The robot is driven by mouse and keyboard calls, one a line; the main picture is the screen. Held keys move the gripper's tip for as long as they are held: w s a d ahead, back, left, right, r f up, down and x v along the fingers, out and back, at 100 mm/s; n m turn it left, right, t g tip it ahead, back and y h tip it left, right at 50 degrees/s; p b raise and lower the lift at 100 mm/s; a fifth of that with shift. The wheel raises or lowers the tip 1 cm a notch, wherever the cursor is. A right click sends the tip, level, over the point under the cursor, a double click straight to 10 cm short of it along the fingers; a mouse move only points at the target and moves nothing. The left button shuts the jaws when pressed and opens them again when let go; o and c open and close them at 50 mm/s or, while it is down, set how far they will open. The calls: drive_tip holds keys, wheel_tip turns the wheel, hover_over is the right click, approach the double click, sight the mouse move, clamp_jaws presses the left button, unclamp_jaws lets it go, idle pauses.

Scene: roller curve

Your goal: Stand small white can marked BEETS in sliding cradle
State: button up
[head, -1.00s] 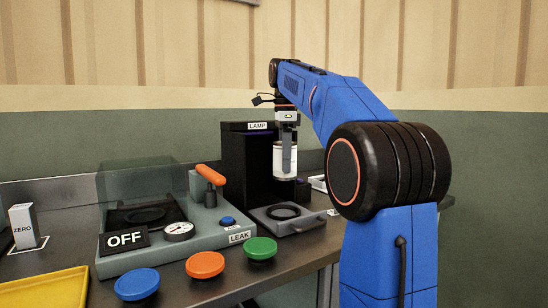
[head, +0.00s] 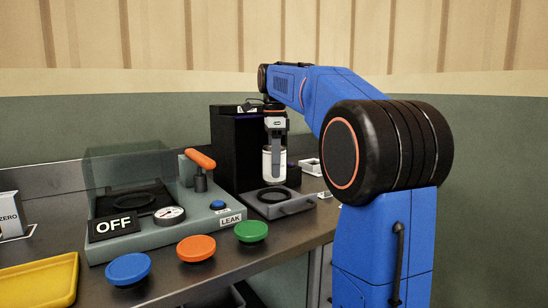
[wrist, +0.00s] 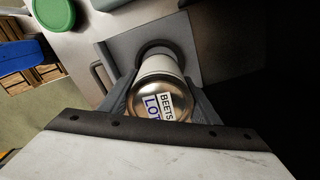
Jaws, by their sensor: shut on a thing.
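The small white can (head: 267,163) hangs upright in my gripper (head: 274,152). In the wrist view the can (wrist: 158,90) shows a metal lid marked BEETS and LOT, and my gripper (wrist: 155,100) is shut on its sides. The sliding cradle (head: 295,207) is a grey tray with a dark round ring and a front handle, pulled out before the black LAMP box. The can is over the back part of the cradle's ring. In the wrist view the cradle (wrist: 197,48) lies beneath the can. I cannot tell whether the can's base touches it.
The black LAMP box (head: 228,150) stands close behind the cradle. Left of it is the grey LEAK tester (head: 165,225) with a clear cover, gauge and orange lever. Blue (head: 128,268), orange (head: 196,248) and green (head: 251,231) buttons line the front. A yellow tray (head: 40,280) is at left.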

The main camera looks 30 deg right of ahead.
drive_tip(key=shift+f, duration=2.35)
drive_tip(key=shift+f, duration=0.2)
idle(0.4)
drive_tip(key=o, duration=2)
drive_tip(key=shift+r, duration=0.1)
drive_tip(key=shift+r, duration=4.4)
